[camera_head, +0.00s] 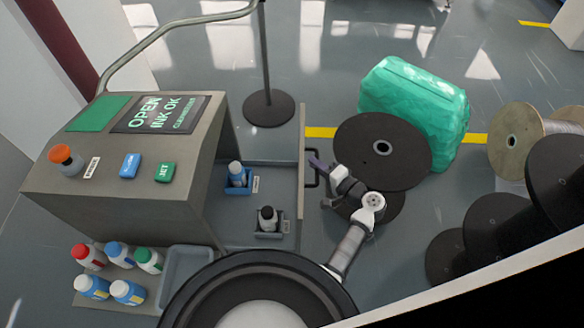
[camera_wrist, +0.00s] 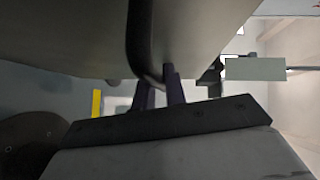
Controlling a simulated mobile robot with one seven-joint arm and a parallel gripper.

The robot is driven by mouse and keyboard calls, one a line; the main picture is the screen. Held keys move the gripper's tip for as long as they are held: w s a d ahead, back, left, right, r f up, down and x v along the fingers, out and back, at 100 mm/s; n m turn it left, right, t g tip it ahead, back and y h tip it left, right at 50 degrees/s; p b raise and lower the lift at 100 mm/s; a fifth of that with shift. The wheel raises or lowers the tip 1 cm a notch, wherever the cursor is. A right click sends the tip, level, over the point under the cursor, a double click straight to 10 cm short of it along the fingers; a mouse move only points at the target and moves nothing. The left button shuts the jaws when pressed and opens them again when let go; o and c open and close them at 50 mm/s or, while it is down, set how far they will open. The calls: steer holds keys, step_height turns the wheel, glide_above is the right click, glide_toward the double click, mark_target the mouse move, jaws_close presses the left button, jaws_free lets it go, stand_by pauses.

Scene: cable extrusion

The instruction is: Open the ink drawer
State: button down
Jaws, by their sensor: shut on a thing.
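The ink drawer (camera_head: 284,222) stands pulled out from the right side of the grey machine (camera_head: 172,200). Its upright front panel (camera_head: 303,150) faces right and carries a dark handle (camera_head: 313,183). A blue-and-white bottle (camera_head: 236,172) and a dark bottle with a white label (camera_head: 267,218) stand in holders inside the drawer. My gripper (camera_head: 315,162) is at the handle, to the right of the panel, shut on it. In the wrist view the purple fingers (camera_wrist: 160,92) meet the dark handle bar (camera_wrist: 141,40); the exact contact is partly hidden.
Several bottles (camera_head: 116,254) and an empty tray (camera_head: 186,276) sit at front left. Black spools (camera_head: 383,148) and a green wrapped bundle (camera_head: 415,95) stand close behind my arm.

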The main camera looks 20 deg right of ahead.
steer(key=s+d+b, duration=0.1)
steer(key=s+d, duration=0.1)
steer(key=d, duration=0.4)
steer(key=shift+d+b, duration=0.15)
steer(key=shift+b, duration=0.2)
steer(key=c, duration=1.5)
jaws_free()
steer(key=shift+o, duration=0.2)
steer(key=v, duration=1.3)
steer(key=shift+s+d+b, duration=0.25)
steer(key=shift+s+b, duration=0.05)
steer(key=shift+b, duration=0.15)
steer(key=shift+r, duration=0.15)
